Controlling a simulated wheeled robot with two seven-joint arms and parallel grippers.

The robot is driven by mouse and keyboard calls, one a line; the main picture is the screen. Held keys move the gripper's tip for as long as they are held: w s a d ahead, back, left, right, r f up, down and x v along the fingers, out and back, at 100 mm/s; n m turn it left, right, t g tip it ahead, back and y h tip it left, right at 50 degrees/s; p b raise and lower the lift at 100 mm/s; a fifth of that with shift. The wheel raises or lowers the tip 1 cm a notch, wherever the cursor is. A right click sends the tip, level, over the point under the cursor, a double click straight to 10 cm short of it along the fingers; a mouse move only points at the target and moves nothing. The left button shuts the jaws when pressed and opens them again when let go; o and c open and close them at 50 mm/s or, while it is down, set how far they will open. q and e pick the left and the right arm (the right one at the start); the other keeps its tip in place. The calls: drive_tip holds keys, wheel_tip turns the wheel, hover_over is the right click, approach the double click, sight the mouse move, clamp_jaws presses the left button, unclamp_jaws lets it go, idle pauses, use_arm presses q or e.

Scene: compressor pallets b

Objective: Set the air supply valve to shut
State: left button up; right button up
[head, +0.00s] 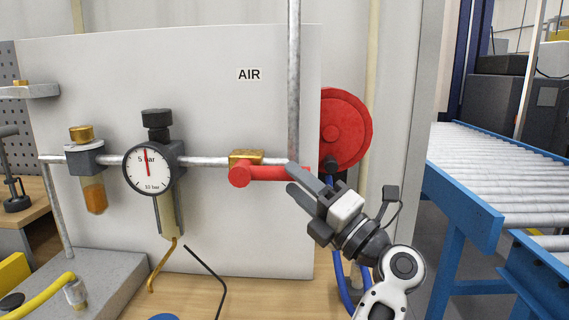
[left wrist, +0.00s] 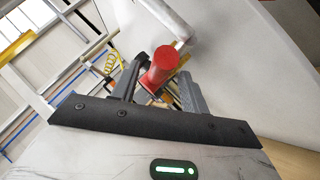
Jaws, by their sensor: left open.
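The air supply valve has a brass body (head: 246,157) on the horizontal pipe, below the AIR label. Its red lever (head: 270,173) lies level, along the pipe, with a round red end at the left. My left gripper (head: 291,177) reaches in from the lower right. Its jaws are open, with the fingertips at the right part of the lever. In the left wrist view, the red lever (left wrist: 160,70) shows end-on between the two open fingers (left wrist: 162,74). I cannot tell whether they touch it. The lever's right end is partly hidden by a finger. My right gripper is not in view.
A pressure gauge (head: 149,169) and an amber-bowled filter (head: 94,190) sit on the pipe to the left. A vertical pipe (head: 294,80) rises by the lever. A red hose reel (head: 345,130) is behind the panel's right edge. A roller conveyor (head: 500,180) stands at right.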

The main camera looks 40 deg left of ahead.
sight(285, 180)
use_arm(q)
drive_tip(key=shift+p+x, duration=0.35)
drive_tip(key=shift+x, duration=1.5)
clamp_jaws()
